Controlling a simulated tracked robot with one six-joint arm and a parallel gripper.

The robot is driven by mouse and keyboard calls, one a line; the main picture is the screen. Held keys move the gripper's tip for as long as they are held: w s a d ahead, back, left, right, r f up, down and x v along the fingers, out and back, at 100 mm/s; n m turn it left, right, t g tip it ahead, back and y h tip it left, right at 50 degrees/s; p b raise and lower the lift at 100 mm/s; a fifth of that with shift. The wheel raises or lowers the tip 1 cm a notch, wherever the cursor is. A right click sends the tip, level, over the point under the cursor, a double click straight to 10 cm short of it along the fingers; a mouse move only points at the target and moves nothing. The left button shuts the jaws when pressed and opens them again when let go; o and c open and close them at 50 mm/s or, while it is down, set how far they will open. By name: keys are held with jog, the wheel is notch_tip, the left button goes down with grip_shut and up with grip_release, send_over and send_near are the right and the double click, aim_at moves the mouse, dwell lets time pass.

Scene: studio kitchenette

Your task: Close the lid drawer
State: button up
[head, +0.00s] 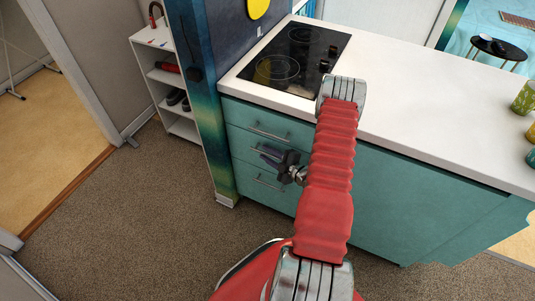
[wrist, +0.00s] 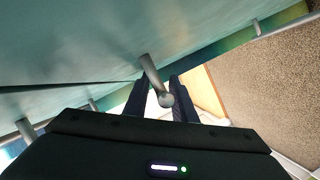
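The teal drawer stack (head: 240,137) is at the left end of the counter unit in the head view, with bar handles on its fronts. No label shows which one is the lid drawer. My gripper (head: 268,155) is at the middle drawer, partly covering its front and handle. In the wrist view a grey bar handle (wrist: 152,72) reaches between the two dark fingers of my gripper (wrist: 160,92). The fingers stand apart, with a gap showing beside the handle. I cannot tell whether any drawer stands slightly out.
The white countertop (head: 400,85) with a black hob (head: 295,60) lies above the drawers. A blue-green wall end (head: 205,110) stands just left of them, with a white shelf (head: 160,75) beyond. Carpeted floor (head: 130,220) is clear at the left.

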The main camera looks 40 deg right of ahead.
jog(key=shift+d+r, duration=0.1)
jog(key=shift+r, duration=0.1)
jog(key=v, duration=0.7)
jog(key=shift+s, duration=0.2)
jog(key=shift+f, duration=0.1)
dwell(0.6)
